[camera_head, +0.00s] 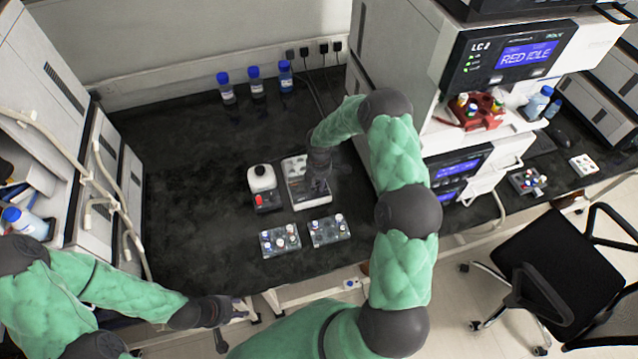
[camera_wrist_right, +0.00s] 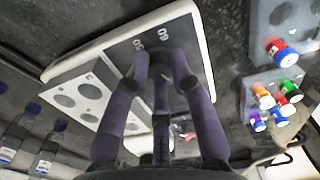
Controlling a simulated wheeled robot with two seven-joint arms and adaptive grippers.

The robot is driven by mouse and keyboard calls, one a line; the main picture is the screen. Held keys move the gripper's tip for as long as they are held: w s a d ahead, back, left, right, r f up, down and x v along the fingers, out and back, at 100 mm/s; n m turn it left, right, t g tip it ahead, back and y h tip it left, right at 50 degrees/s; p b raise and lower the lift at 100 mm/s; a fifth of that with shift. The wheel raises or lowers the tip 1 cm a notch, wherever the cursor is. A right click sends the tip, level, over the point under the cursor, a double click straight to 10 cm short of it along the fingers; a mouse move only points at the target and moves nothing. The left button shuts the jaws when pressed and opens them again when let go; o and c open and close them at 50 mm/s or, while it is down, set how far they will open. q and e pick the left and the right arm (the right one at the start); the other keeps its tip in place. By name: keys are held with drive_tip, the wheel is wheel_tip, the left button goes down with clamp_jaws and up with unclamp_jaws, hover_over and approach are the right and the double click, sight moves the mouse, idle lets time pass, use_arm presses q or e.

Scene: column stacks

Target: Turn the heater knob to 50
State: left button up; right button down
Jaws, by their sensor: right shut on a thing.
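The heater (camera_head: 311,203) is a white unit with a dark panel and a block of round wells, standing on the black bench. In the right wrist view the heater's white rim (camera_wrist_right: 105,48) frames the dark panel, where printed numbers that look like 60 and 50 show. My right gripper (camera_head: 318,188) is over the panel. In the right wrist view my right gripper (camera_wrist_right: 163,72) is shut on the knob, which its fingers almost fully hide; the knob's pointer cannot be read. My left gripper (camera_head: 234,310) is low at the bench's front edge, away from the heater; its jaw opening is unclear.
A device with a white bottle-like top and red knob (camera_head: 264,198) stands just left of the heater. Two vial racks (camera_head: 281,241) (camera_head: 329,230) sit in front. Blue-capped bottles (camera_head: 256,82) stand at the back. The left bench is clear; an instrument stack (camera_head: 395,40) rises at right.

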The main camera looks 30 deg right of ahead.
drive_tip(key=m+b, duration=0.2)
drive_tip(key=m, duration=0.2)
drive_tip(key=shift+f+b, duration=0.15)
drive_tip(key=shift+b, duration=0.2)
drive_tip(key=m+b, duration=0.2)
drive_tip(key=m, duration=0.2)
drive_tip(key=shift+m, duration=0.4)
drive_tip(key=m+b, duration=0.2)
drive_tip(key=m, duration=0.1)
drive_tip(key=shift+m, duration=0.3)
drive_tip(key=m+b, duration=0.2)
drive_tip(key=m, duration=0.2)
drive_tip(key=m+b, duration=0.2)
drive_tip(key=m, duration=0.3)
drive_tip(key=m+b, duration=0.1)
drive_tip(key=m, duration=0.3)
drive_tip(key=shift+w+m, duration=0.1)
drive_tip(key=shift+m, duration=0.2)
drive_tip(key=m+b, duration=0.1)
drive_tip(key=m, duration=0.3)
drive_tip(key=shift+b, duration=0.35)
drive_tip(key=shift+d+r+m+b, duration=0.15)
drive_tip(key=shift+m+b, duration=0.1)
drive_tip(key=shift+m, duration=0.85)
drive_tip(key=shift+a+r+m+b, duration=0.1)
drive_tip(key=shift+m+b, duration=0.1)
drive_tip(key=shift+m, duration=0.9)
